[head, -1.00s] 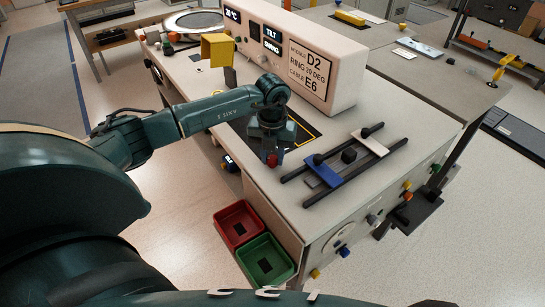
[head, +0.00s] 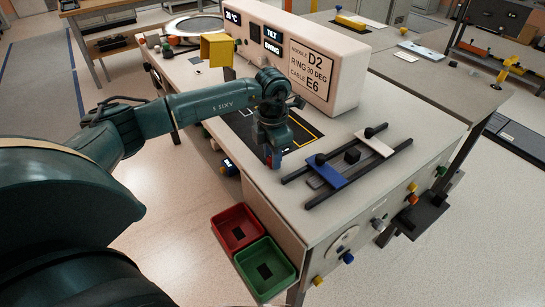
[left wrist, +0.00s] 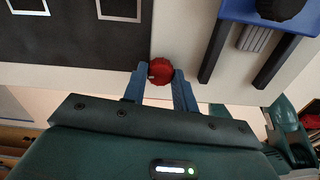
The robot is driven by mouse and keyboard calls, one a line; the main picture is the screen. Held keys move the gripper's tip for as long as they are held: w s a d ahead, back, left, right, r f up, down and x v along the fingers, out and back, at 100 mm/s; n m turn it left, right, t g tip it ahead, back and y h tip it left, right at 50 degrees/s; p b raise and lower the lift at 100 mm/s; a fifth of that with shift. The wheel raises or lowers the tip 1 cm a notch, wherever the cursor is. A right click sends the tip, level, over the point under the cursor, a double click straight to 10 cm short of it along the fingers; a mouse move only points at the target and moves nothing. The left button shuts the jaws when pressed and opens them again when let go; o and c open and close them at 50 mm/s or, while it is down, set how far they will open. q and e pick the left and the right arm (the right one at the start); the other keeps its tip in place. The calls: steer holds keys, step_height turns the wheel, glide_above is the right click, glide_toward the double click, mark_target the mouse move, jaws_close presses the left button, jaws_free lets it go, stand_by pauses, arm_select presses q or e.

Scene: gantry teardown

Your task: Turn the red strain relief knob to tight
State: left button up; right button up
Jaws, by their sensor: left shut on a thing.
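The red strain relief knob (left wrist: 161,72) sits between the two blue fingers of my left gripper (left wrist: 161,82) in the left wrist view. The fingers touch it on both sides, so the gripper is shut on it. In the head view my left gripper (head: 274,158) points down at the front edge of the bench, and only a little of the red knob shows there. A small light mark shows on the knob's left side in the left wrist view. My right gripper is in neither view.
A blue clamp (head: 325,169) and a white block (head: 375,144) sit on black rails right of the gripper. A black mat (left wrist: 75,35) lies beside it. A red bin (head: 237,226) and a green bin (head: 266,268) stand below the bench edge. A panel (head: 310,60) reads D2, 30 DEG, E6.

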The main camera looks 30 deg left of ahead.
arm_select(q)
steer(key=shift+m, duration=0.7)
steer(key=o, duration=1)
steer(key=shift+r, duration=0.1)
step_height(320, 180, up, 13)
steer(key=shift+r+b, duration=0.1)
steer(key=shift+b, duration=0.2)
